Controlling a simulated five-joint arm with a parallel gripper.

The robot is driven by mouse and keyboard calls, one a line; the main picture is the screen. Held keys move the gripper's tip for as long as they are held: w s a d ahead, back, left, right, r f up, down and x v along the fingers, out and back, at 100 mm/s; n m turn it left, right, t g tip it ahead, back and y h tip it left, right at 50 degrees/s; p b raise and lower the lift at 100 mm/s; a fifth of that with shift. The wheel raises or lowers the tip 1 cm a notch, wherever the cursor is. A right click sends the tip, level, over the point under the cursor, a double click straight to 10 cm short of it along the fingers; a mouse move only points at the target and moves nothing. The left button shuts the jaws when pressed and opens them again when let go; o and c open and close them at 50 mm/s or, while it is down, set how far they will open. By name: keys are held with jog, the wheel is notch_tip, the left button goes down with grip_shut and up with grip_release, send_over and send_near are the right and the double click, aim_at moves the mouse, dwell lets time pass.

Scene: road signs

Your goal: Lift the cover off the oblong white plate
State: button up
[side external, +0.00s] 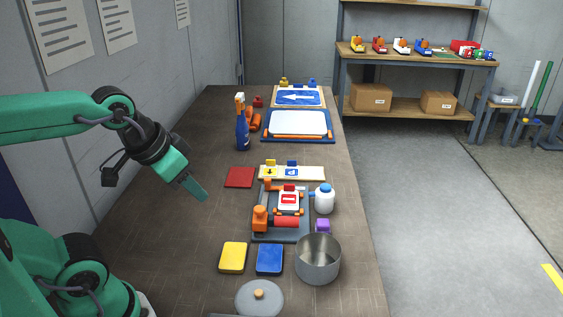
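A long, pale oblong plate (315,173) lies across the middle of the bench. A yellow piece (270,170) and a blue piece (292,171), each with a white or dark symbol and a raised top, stand on it. I cannot tell which piece counts as its cover. A larger white panel (298,122) in a blue frame with orange edge pieces lies farther back. My gripper (201,193) hangs above the bench to the left of the pale plate, apart from everything. Its fingers overlap in this view, so their opening is unclear.
A grey tray (259,236) holds a red sign (289,198) and orange parts. Nearby are a white bottle (325,199), metal pot (318,259), lid (260,299), and red (240,178), yellow (233,257) and blue (270,259) pads. A spray bottle (242,130) stands behind. The bench's left side is clear.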

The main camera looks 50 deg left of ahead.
jog(key=shift+w+r, duration=0.1)
jog(key=w+a+r+n+g, duration=0.1)
jog(key=w+a+n, duration=0.1)
jog(key=w+n, duration=0.6)
jog(key=w+a+r+n+g, duration=0.15)
jog(key=w+n, duration=0.35)
jog(key=w, duration=0.6)
jog(key=w+a+f+n+g, duration=0.1)
jog(key=w+a+f+n, duration=0.1)
jog(key=w+f+n, duration=0.2)
jog(key=w+a+f+n+g, duration=0.1)
jog(key=w+a+f+n, duration=0.1)
jog(key=w+f+n, duration=0.3)
jog(key=w+a+f+n+g, duration=0.1)
jog(key=w+a+f+n, duration=0.1)
jog(key=w+f+n, duration=0.2)
jog(key=shift+w+a+f+n, duration=0.15)
jog(key=shift+w+f+n, duration=0.15)
jog(key=shift+w+f, duration=0.95)
jog(key=shift+w+a+f, duration=0.1)
jog(key=shift+w+f, duration=0.1)
jog(key=shift+f, duration=0.1)
jog(key=shift+f, duration=0.1)
jog(key=shift+f, duration=1.25)
